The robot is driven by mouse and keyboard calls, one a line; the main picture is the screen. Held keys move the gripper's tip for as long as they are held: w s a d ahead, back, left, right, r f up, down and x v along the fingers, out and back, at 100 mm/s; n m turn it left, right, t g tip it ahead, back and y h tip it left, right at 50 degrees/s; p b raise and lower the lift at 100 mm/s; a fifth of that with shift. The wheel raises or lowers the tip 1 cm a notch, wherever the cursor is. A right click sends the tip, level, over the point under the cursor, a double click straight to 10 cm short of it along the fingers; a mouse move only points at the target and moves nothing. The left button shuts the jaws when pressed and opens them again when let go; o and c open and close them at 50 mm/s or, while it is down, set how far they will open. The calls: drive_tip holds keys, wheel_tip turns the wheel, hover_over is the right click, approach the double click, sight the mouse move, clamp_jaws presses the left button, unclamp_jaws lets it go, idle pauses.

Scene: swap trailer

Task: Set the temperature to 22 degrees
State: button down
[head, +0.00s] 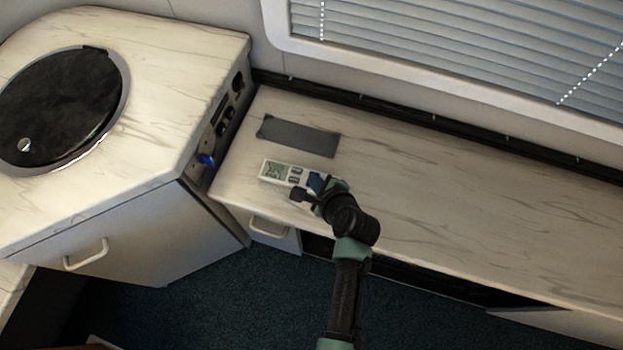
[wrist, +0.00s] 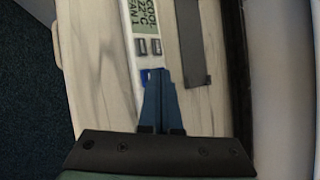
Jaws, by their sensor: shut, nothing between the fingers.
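A white remote control (head: 283,171) lies on the marbled counter, with a green-grey display at its left end and dark buttons beside it. In the wrist view the remote (wrist: 132,50) shows a display (wrist: 147,17) that appears to read COOL, 22°C and FAN 1, turned sideways. Two grey buttons (wrist: 149,46) sit below the display, and a bit of blue shows by my fingertips. My gripper (head: 317,181) is shut and empty. Its blue fingertips (wrist: 160,73) are over the remote just below the grey buttons; I cannot tell whether they touch it. My gripper hides part of the remote.
A dark flat rectangle (head: 298,136) lies on the counter behind the remote; it also shows in the wrist view (wrist: 192,45). A cabinet (head: 160,110) with a round black lid stands at left. The counter (head: 450,190) is clear to the right.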

drive_tip(key=shift+r, duration=0.1)
wheel_tip(320, 180, up, 5)
drive_tip(key=p, duration=0.5)
idle(0.5)
idle(0.5)
